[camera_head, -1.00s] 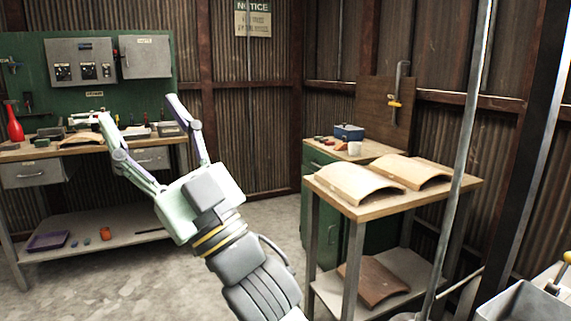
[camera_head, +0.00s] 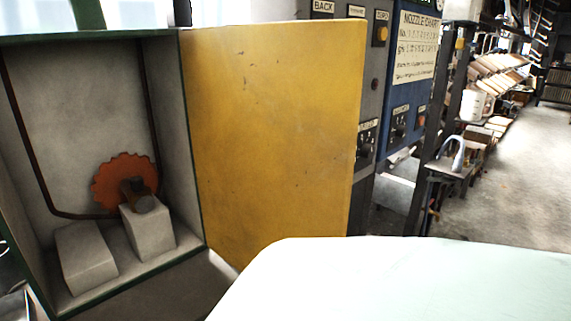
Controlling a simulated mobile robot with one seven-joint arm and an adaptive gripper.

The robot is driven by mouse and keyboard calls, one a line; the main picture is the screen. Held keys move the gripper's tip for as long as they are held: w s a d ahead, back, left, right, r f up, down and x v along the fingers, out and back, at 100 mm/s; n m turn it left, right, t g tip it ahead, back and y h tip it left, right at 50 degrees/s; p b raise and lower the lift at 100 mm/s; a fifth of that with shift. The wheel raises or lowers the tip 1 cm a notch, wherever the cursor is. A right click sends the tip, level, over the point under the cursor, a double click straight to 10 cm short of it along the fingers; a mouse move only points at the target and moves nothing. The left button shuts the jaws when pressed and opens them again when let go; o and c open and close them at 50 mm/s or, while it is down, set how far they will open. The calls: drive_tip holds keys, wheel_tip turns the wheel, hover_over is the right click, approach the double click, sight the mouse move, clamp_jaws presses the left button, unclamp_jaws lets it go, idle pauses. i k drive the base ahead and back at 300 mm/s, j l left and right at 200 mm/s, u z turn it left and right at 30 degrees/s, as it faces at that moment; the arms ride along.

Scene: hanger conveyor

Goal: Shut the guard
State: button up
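The guard is a yellow panel (camera_head: 270,130) in the middle of the camera_head view. It stands open, swung out to the right from the right edge of a green-edged box (camera_head: 100,36). Inside the open box are an orange toothed wheel (camera_head: 108,186) and grey blocks. A large pale surface fills the bottom centre and right, close to the camera; it looks like part of my arm and hides the lower right corner of the guard. My gripper's fingers are not in view, so I cannot tell whether they are open or shut.
Grey and blue control panels (camera_head: 395,118) with knobs and a nozzle chart stand just behind and right of the guard. Shelves with curved boards (camera_head: 497,80) are farther back at the right. Bare floor (camera_head: 530,180) is open at the right.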

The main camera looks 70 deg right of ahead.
sight(274, 108)
drive_tip(key=k+l+z, duration=0.1)
drive_tip(key=l, duration=0.25)
drive_tip(key=k+l+z, duration=0.1)
drive_tip(key=l, duration=0.3)
drive_tip(key=k+l+z, duration=0.1)
drive_tip(key=l, duration=0.25)
drive_tip(key=k+l, duration=0.2)
drive_tip(key=l, duration=0.2)
drive_tip(key=k+l+z, duration=0.15)
drive_tip(key=l, duration=0.25)
drive_tip(key=k+z, duration=0.3)
drive_tip(key=k, duration=0.15)
drive_tip(key=i+l+z, duration=0.15)
